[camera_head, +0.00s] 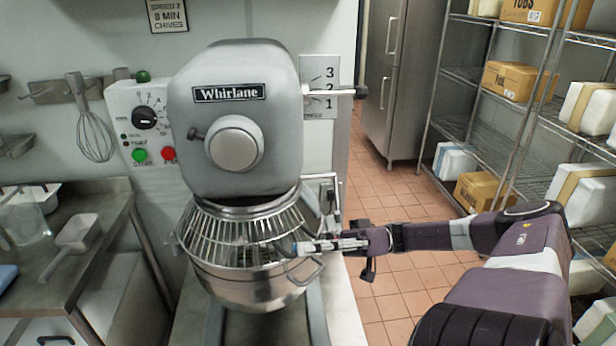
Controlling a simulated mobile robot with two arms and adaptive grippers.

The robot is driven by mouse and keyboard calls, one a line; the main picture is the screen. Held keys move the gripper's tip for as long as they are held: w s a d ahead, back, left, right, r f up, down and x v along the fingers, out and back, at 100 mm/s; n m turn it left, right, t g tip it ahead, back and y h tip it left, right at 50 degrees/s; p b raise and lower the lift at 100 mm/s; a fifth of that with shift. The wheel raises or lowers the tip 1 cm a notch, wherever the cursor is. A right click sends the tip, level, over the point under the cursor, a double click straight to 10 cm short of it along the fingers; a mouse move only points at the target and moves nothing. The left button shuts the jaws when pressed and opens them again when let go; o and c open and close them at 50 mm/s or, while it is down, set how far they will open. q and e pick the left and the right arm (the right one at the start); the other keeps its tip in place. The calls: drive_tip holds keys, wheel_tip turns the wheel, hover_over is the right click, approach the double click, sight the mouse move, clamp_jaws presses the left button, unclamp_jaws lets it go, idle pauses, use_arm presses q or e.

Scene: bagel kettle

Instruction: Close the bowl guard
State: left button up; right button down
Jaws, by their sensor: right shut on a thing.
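The wire bowl guard (232,228) hangs under the mixer head, its bars spanning the front and left of the steel bowl's mouth. I cannot tell whether its right end meets the frame. The steel bowl (245,285) sits below it, with a handle on its right side. My right gripper (291,248) reaches in from the right and is shut at the guard's lower right edge, above the bowl's handle. The gripper hides part of the guard's rim there. My left gripper is not in view.
The grey mixer head (235,120) stands right above the guard. A lever (345,93) sticks out on its right. A control panel (146,120) is on the wall to the left. A steel counter (95,205) with a scoop is at the left; shelving (480,85) stands at the right.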

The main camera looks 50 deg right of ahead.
drive_tip(key=shift+w+d+r, duration=0.1)
drive_tip(key=shift+w+r, duration=0.15)
drive_tip(key=shift+r, duration=0.15)
drive_tip(key=c, duration=2.1)
unclamp_jaws()
drive_tip(key=shift+f, duration=0.15)
drive_tip(key=shift+f, duration=0.1)
drive_tip(key=shift+v, duration=5.9)
